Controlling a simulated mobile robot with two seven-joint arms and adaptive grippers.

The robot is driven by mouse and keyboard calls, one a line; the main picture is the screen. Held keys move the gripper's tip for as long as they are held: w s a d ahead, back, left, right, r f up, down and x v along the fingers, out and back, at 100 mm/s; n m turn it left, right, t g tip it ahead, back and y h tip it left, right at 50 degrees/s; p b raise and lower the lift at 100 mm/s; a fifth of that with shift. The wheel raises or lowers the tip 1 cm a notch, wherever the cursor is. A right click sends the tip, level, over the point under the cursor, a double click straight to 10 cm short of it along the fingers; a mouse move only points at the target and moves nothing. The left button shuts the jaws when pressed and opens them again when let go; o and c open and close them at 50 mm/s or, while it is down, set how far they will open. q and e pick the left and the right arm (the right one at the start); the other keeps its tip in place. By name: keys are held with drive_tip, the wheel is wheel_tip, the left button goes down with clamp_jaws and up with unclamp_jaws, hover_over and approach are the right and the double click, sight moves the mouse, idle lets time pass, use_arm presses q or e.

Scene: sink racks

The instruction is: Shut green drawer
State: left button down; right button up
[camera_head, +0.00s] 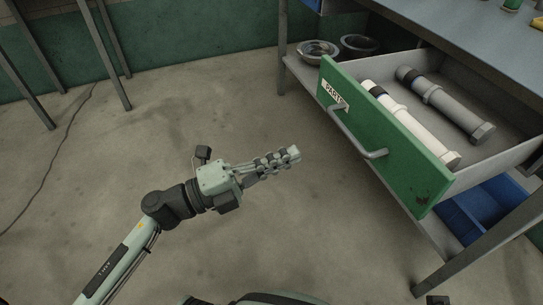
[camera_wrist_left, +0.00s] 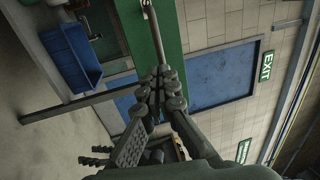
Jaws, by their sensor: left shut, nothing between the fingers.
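The green drawer (camera_head: 383,140) stands pulled out from under the bench at the right of the head view. Its front has a white label and a metal bar handle (camera_head: 357,133). Two pipe-like parts lie inside, a white one (camera_head: 409,122) and a grey one (camera_head: 444,103). My left gripper (camera_head: 293,154) is shut and empty, to the left of the drawer front and apart from it. In the left wrist view, its fingers (camera_wrist_left: 163,75) are together, and the green drawer front (camera_wrist_left: 159,28) with part of the handle shows beyond them.
Metal bowls (camera_head: 318,50) stand on the lower shelf behind the drawer. A blue bin (camera_head: 482,211) sits below the drawer, near a bench leg (camera_head: 478,244). The bench top (camera_head: 465,32) overhangs the drawer's back. The floor left of the drawer is clear.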

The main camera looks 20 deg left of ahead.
use_arm(q)
drive_tip(key=p+x, duration=0.1)
drive_tip(key=x, duration=0.7)
drive_tip(key=shift+w+d, duration=0.25)
use_arm(e)
wheel_tip(320, 180, down, 4)
drive_tip(key=shift+a+r, duration=0.1)
drive_tip(key=shift+a, duration=0.05)
